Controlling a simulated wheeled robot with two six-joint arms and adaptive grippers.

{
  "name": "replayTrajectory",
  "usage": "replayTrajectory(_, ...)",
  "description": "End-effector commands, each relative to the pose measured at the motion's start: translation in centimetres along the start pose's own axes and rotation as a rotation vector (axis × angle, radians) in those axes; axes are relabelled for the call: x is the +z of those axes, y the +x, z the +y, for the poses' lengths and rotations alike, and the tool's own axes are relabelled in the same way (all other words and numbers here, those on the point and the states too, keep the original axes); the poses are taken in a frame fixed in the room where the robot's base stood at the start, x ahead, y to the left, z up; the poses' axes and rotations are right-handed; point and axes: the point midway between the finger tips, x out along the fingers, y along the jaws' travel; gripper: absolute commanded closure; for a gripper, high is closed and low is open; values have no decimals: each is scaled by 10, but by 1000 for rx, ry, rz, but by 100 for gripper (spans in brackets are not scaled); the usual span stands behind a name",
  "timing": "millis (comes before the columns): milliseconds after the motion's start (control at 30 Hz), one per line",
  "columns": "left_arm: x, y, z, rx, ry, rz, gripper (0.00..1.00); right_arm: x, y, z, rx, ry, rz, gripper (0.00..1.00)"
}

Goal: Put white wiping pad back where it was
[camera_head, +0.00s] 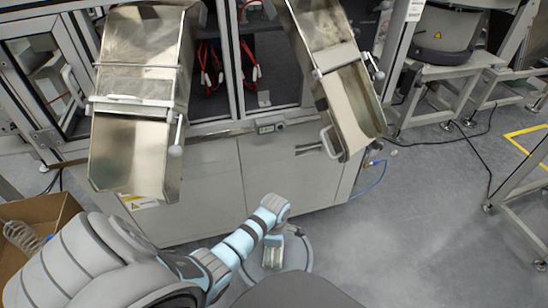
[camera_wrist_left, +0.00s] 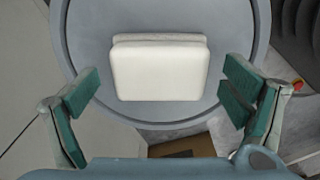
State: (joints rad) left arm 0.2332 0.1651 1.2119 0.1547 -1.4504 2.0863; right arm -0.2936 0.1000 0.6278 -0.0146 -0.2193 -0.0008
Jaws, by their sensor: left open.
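The white wiping pad (camera_wrist_left: 160,75) shows in the left wrist view as a thick off-white block with rounded corners. It lies on a round grey surface (camera_wrist_left: 88,32) with a raised rim. A second pale edge shows along its far side; I cannot tell whether this is the pad's own side or another layer. My left gripper (camera_wrist_left: 160,88) is open, with one green-padded finger on each side of the pad and a gap to both. In the head view my left gripper (camera_head: 273,246) points down over the round surface (camera_head: 303,250). My right gripper is out of view.
A grey machine cabinet (camera_head: 205,190) with two metal chutes (camera_head: 135,150) (camera_head: 355,108) stands ahead. A cardboard box (camera_head: 45,210) with a coiled item is at the left. Open grey floor (camera_head: 420,230) lies to the right, with a blue hose (camera_head: 372,185) by the cabinet.

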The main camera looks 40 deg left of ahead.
Motion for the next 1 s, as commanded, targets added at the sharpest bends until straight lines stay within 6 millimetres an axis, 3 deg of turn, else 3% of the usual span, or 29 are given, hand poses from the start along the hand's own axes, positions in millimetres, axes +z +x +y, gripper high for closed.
replayTrajectory(233,0,-69,1,3,1,-1,7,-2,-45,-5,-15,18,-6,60)
replayTrajectory(400,0,-108,1,2,0,-1,7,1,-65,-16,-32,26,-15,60)
replayTrajectory(533,0,-118,0,1,0,-1,7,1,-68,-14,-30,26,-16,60)
replayTrajectory(1000,0,-117,0,0,0,0,7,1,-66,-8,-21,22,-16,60)
